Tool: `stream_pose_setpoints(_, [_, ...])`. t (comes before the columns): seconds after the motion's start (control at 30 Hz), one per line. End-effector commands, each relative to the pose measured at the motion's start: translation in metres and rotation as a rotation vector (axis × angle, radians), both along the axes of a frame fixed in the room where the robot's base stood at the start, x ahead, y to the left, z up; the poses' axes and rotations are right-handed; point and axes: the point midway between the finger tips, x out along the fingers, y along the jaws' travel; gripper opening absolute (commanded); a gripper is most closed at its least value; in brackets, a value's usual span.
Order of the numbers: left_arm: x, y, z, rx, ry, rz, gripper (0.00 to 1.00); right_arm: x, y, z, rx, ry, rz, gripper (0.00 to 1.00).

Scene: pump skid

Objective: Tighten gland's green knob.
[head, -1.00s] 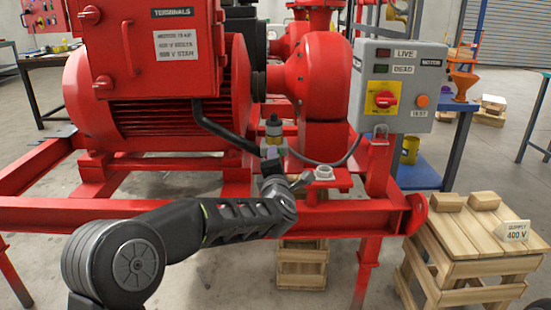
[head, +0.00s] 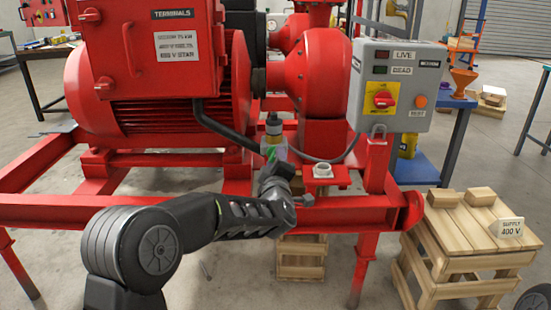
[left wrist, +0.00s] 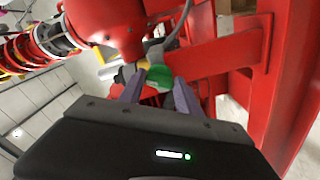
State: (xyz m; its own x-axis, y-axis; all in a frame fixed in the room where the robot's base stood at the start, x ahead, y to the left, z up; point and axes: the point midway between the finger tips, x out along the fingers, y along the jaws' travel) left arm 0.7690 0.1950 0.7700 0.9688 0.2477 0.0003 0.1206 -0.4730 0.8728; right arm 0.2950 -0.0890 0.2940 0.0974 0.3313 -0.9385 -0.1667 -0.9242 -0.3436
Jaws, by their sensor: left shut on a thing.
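The gland's green knob (head: 270,153) sits low on the front of the red pump, just below a dark and yellowish fitting (head: 273,124). In the left wrist view the round green knob (left wrist: 159,76) lies between my two fingers. My left gripper (head: 272,163) is at the knob, with its arm coming in from the lower left. In the left wrist view the left gripper (left wrist: 160,88) is shut on the knob, a finger on each side. The fingers hide the knob's sides. My right gripper is not in view.
A grey control box (head: 395,85) with a red switch stands to the right. A pale hex fitting (head: 322,170) is on a red bracket beside the gripper. A red frame rail (head: 345,217) runs below. A black cable (head: 222,128) passes at the left. A wooden stand (head: 470,235) is at right.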

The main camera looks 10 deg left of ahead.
Motion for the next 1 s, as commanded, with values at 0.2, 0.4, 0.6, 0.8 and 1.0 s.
stream_pose_setpoints(0.2, [-0.0002, -0.0016, -0.0021, 0.028, 0.011, -0.003, 0.0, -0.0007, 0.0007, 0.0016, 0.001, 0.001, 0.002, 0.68])
stream_pose_setpoints(0.4, [-0.0002, -0.0015, -0.0024, 0.031, 0.012, -0.003, 0.0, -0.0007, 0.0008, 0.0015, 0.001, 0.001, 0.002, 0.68])
stream_pose_setpoints(0.6, [-0.0002, -0.0015, -0.0024, 0.03, 0.012, -0.003, 0.47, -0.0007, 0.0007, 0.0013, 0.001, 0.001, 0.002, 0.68])
stream_pose_setpoints(0.8, [-0.0001, -0.0007, -0.0013, 0.029, 0.009, -0.001, 0.62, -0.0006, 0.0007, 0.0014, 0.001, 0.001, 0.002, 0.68])
stream_pose_setpoints(1.0, [-0.0001, -0.0004, -0.0008, 0.028, 0.008, -0.001, 0.62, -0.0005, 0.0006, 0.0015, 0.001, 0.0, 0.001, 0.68])
